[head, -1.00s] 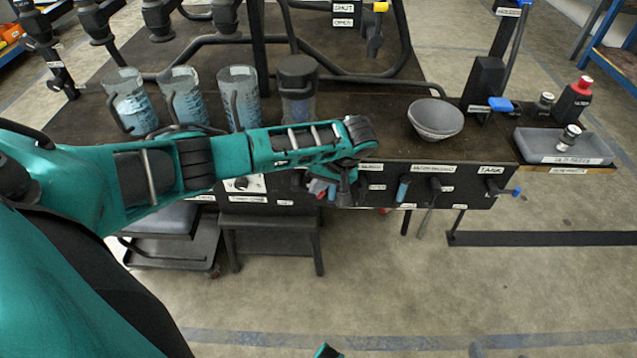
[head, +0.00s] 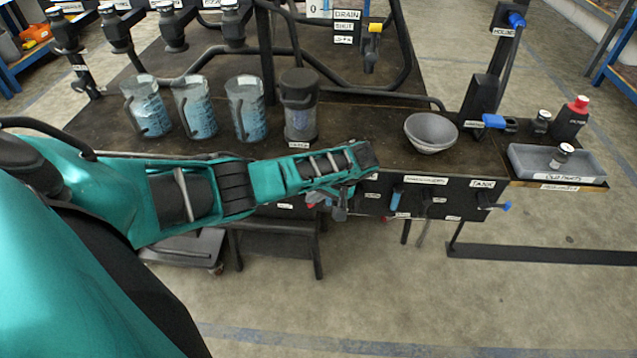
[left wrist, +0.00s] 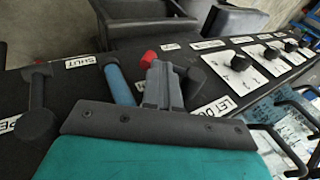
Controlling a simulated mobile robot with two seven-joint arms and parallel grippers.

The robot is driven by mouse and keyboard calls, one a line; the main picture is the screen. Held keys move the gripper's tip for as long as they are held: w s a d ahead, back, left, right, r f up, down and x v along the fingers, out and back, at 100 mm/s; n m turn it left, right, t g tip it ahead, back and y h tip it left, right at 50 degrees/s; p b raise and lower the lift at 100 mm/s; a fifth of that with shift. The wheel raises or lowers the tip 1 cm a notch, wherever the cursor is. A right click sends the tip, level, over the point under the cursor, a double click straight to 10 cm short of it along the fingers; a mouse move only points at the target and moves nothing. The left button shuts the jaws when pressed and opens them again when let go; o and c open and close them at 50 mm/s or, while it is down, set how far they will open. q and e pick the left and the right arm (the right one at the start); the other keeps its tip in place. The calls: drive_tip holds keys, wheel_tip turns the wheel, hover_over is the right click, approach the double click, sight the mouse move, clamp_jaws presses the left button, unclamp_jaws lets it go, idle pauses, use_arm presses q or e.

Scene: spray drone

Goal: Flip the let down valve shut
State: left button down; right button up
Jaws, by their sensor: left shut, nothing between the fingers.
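My left gripper (head: 338,203) is at the bench's front panel, with its fingers pointing down and closed together. In the left wrist view the closed fingers (left wrist: 165,85) stand close to the panel beside a blue handle (left wrist: 120,84). A red tip (left wrist: 148,59) shows just past the fingers. A label beginning "LET DO" (left wrist: 216,110) is right of the fingers, partly covered by the gripper body. A "SHUT" label (left wrist: 84,62) lies left of the blue handle. Which part is the let down valve's lever, I cannot tell. My right gripper is not in view.
A black handle (left wrist: 37,110) stands at the left, and several black knobs (left wrist: 240,62) are at the right. On the bench are clear jugs (head: 196,112), a grey bowl (head: 432,132) and a grey tray (head: 530,160). A blue-handled tank valve (head: 492,203) sits farther right.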

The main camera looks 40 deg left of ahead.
use_arm(q)
wheel_tip(320, 180, down, 2)
drive_tip(key=shift+f+g+y+b, duration=0.3)
drive_tip(key=shift+y+b, duration=0.2)
drive_tip(key=shift+y, duration=0.1)
drive_tip(key=shift+a+r, duration=0.1)
idle(0.5)
drive_tip(key=shift+r, duration=0.15)
drive_tip(key=p+v, duration=0.4)
drive_tip(key=v, duration=0.8)
drive_tip(key=shift+d+r, duration=0.2)
drive_tip(key=shift+d, duration=0.1)
